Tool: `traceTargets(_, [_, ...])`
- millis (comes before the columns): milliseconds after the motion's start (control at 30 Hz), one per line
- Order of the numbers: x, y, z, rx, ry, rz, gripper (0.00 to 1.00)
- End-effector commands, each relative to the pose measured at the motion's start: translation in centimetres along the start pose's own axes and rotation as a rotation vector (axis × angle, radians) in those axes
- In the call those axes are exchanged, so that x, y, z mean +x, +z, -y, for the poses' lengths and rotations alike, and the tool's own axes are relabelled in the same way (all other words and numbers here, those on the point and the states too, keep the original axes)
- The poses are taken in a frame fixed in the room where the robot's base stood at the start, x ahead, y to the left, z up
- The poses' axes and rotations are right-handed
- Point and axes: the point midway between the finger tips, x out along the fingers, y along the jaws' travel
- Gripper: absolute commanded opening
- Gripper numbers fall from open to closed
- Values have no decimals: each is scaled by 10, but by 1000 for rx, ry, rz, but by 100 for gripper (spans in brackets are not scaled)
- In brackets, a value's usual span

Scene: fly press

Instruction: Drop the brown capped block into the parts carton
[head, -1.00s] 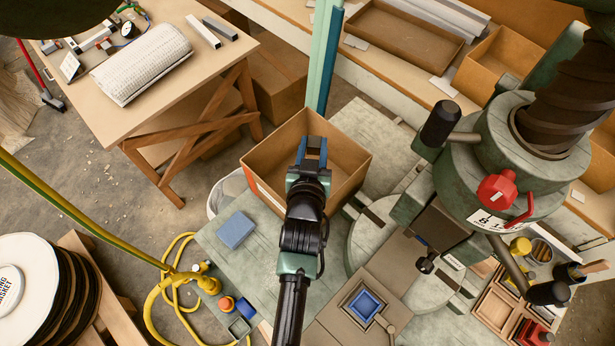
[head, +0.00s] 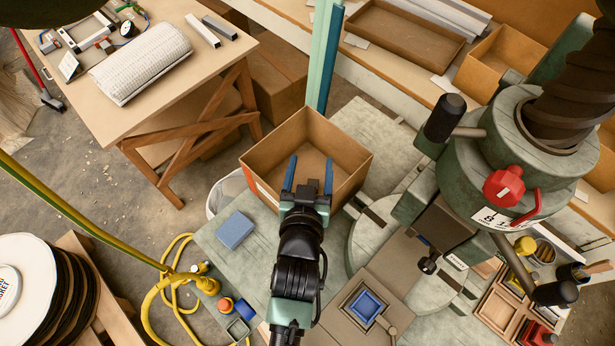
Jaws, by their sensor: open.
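The parts carton (head: 268,150) is an open brown cardboard box on the green-grey press table, at the middle of the head view. My gripper (head: 309,172) is at the carton's near side, with its two blue fingers spread apart and reaching over the opening. Nothing shows between the fingers. I cannot make out the brown capped block; part of the carton's inside is hidden by the near wall and my gripper.
The fly press (head: 465,160) with its red knob stands close on the right. A blue block (head: 235,231) lies left of my arm. A square fixture with a blue centre (head: 365,304) is at front right. A yellow hose (head: 160,300) lies at lower left.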

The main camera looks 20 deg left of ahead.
Motion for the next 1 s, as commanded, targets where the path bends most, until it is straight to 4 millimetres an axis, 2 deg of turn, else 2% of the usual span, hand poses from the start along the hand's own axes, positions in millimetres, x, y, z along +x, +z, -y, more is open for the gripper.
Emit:
traceTargets(200, [-38, 2, 0, 0, -1, 1, 71])
traceTargets(400, [-57, 1, 0, 0, -1, 0, 71])
traceTargets(1000, [-61, 0, 0, 0, 0, -1, 71])
